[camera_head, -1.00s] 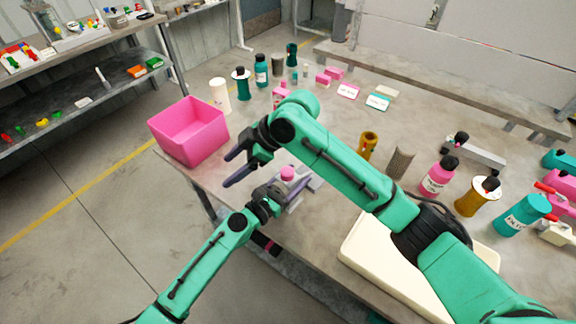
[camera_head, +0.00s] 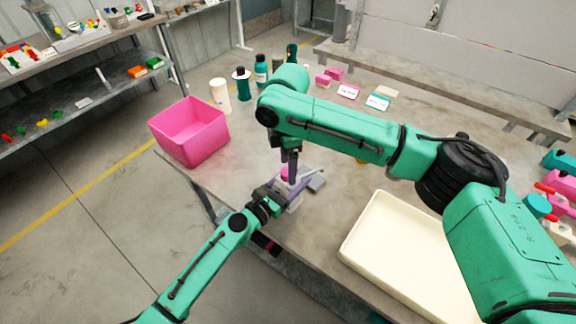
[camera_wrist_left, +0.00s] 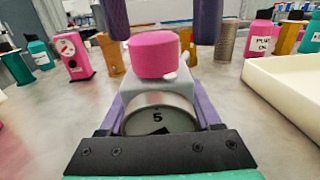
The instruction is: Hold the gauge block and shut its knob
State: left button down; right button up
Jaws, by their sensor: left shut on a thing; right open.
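The gauge block is a grey block with a round dial marked 5 (camera_wrist_left: 160,120) and a pink knob (camera_wrist_left: 153,54) on top. My left gripper (camera_head: 288,198) is shut on the block, with its purple fingers along both sides of it, just above or on the near part of the table. The pink knob also shows in the head view (camera_head: 284,174), partly hidden by my right gripper. My right gripper (camera_head: 291,166) points down over the knob. In the left wrist view its dark fingertips (camera_wrist_left: 162,38) are open, one on each side above the knob, with gaps visible.
A pink bin (camera_head: 190,132) stands at the table's left corner. A cream tray (camera_head: 372,240) lies to the right. Several bottles and small boxes stand farther back. My right arm hides the middle of the table.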

jog(key=shift+f, duration=0.5)
jog(key=shift+c, duration=0.3)
grip_shut()
jog(key=shift+m, duration=3)
pick_arm(q)
jog(key=shift+f, duration=0.1)
